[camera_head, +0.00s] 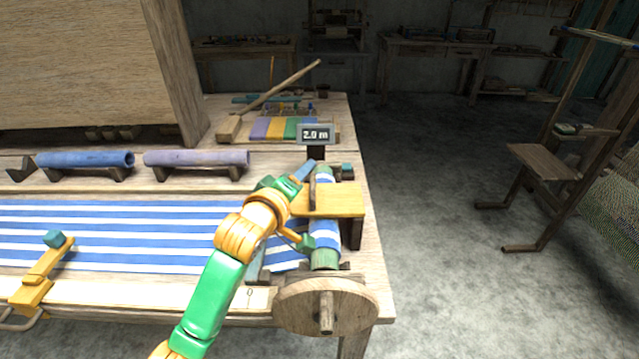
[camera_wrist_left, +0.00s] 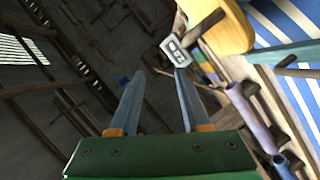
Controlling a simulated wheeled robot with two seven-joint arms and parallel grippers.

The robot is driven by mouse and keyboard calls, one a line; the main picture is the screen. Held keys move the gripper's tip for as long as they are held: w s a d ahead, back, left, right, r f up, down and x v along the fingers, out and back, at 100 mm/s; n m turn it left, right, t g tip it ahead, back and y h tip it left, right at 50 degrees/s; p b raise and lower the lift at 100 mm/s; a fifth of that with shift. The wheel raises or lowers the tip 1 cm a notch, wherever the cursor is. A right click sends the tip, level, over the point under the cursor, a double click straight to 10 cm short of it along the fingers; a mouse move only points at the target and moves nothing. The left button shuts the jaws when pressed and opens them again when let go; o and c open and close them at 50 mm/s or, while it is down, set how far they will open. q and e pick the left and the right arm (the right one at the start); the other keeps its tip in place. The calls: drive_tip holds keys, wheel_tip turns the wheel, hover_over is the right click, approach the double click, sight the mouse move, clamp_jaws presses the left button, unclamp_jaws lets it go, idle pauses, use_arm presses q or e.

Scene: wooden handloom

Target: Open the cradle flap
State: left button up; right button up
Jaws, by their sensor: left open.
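The cradle flap looks to be the yellow board (camera_head: 335,200) lying flat across the cloth roller (camera_head: 324,258) at the table's right end. Its yellow corner also shows at the top of the left wrist view (camera_wrist_left: 218,22). My left gripper (camera_head: 305,170) is just beyond the board's far left corner. Its two blue-grey fingers (camera_wrist_left: 160,90) are apart with nothing between them in the left wrist view. The gripper looks close to the board but apart from it. My left arm hides part of the striped cloth (camera_head: 120,235) and the board's left side. My right gripper is not in view.
A display (camera_head: 315,134) reading 2.0 m stands just behind the gripper. A wooden wheel (camera_head: 326,306) is at the front. A blue roll (camera_head: 85,159) and a purple roll (camera_head: 196,158) lie on the left. A yellow lever (camera_head: 40,268) stands at front left.

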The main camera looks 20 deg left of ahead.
sight(313, 181)
use_arm(q)
wheel_tip(313, 181, down, 5)
drive_tip(key=b, duration=0.5)
drive_tip(key=p+x, duration=0.1)
drive_tip(key=x, duration=0.6)
drive_tip(key=shift+s, duration=0.1)
clamp_jaws()
idle(1.0)
